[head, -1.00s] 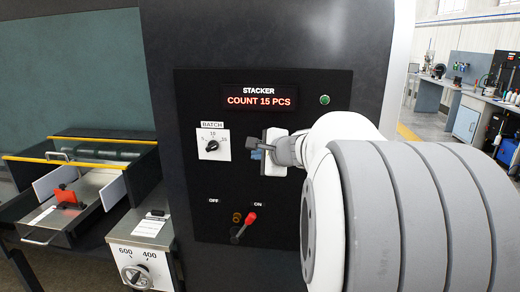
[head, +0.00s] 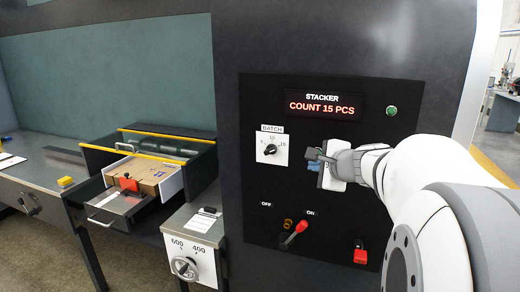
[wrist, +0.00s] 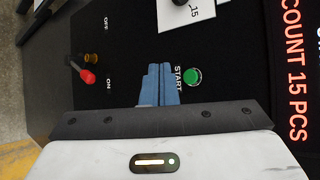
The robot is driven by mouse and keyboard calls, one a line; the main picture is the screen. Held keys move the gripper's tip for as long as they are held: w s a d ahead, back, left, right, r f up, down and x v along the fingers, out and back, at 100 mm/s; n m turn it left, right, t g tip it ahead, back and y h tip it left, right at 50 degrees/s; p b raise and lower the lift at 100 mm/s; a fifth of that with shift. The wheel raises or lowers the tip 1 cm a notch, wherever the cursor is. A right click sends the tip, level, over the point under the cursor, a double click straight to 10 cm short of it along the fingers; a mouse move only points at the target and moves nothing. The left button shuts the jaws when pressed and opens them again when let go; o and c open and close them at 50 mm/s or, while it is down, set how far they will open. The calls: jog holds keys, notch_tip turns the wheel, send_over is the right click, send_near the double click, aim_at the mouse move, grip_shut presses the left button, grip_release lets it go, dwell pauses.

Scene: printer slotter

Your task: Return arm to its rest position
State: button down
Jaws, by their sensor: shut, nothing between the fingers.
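My gripper (head: 318,161) is in front of the black stacker panel (head: 255,195), with its blue fingers together and nothing between them. In the wrist view the shut fingers (wrist: 158,85) point at the panel beside a green START button (wrist: 192,76). My white and grey arm reaches in from the right of the head view. The panel's display (head: 321,104) reads COUNT 15 PCS. The gap between fingertips and panel is hard to judge.
A batch dial (head: 270,149) and a red-handled ON/OFF lever (head: 294,235) are on the panel. A red switch (head: 360,252) sits lower right. At left is an open tray holding a cardboard box (head: 148,174). A 600/400 dial (head: 184,267) stands below it.

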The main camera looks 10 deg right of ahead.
jog(key=s+a+f+n+g+y, duration=0.1)
jog(key=s+a+f+n+g, duration=0.15)
jog(key=s+a+n, duration=0.35)
jog(key=s+a+f+n+g+y, duration=0.1)
jog(key=s+a+f+n+g, duration=0.2)
jog(key=a, duration=0.4)
jog(key=s+a+f+n+g+h, duration=0.1)
jog(key=s+f+n+g, duration=0.1)
jog(key=s+f+n, duration=0.3)
jog(key=s+a+f+n+g+h, duration=0.1)
jog(key=s+f+n, duration=0.4)
jog(key=s, duration=0.5)
jog(key=shift+s+a+n+g+h, duration=0.15)
jog(key=shift+n+g+h, duration=0.55)
jog(key=shift+n, duration=0.1)
